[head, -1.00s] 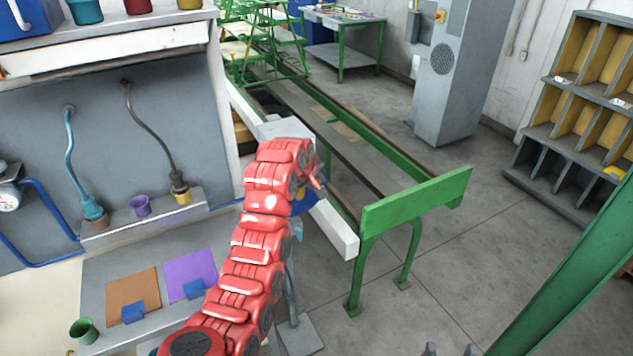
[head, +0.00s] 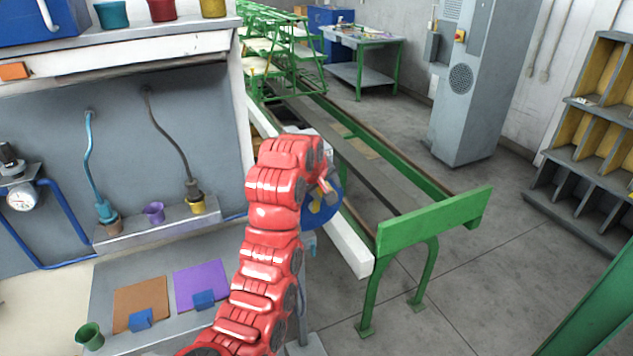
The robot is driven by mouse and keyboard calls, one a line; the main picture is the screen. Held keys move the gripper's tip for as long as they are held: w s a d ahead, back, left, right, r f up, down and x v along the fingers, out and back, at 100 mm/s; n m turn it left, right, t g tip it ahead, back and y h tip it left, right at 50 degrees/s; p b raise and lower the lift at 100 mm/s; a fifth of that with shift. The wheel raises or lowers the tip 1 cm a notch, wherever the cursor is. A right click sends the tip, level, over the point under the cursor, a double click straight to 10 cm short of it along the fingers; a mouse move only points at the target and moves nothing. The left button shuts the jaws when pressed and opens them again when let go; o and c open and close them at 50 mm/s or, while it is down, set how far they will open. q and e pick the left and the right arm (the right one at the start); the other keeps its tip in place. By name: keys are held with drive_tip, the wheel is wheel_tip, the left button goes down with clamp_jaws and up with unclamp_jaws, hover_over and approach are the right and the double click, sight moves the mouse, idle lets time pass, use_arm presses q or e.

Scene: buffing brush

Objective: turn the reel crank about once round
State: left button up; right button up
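A blue round reel (head: 324,209) with a yellow part at its middle shows just right of my red arm, at the end of a white beam. The arm covers its left side. A crank handle cannot be made out clearly. My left arm rises from the bottom and bends over at the top toward the reel. My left gripper (head: 329,184) is at the reel's upper edge, mostly hidden by my own arm; its fingers and any contact with the crank cannot be made out. My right gripper is out of view.
A green-ended rail bench (head: 435,222) with a white beam (head: 345,243) stands right of the reel. A grey bench (head: 115,285) with orange and purple sheets and a green cup (head: 89,336) is at left. A grey cabinet (head: 470,90) stands behind.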

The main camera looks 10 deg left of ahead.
use_arm(q)
drive_tip(key=p+v, duration=0.5)
drive_tip(key=v, duration=0.6)
drive_tip(key=shift+p, duration=0.3)
drive_tip(key=shift+c, duration=0.2)
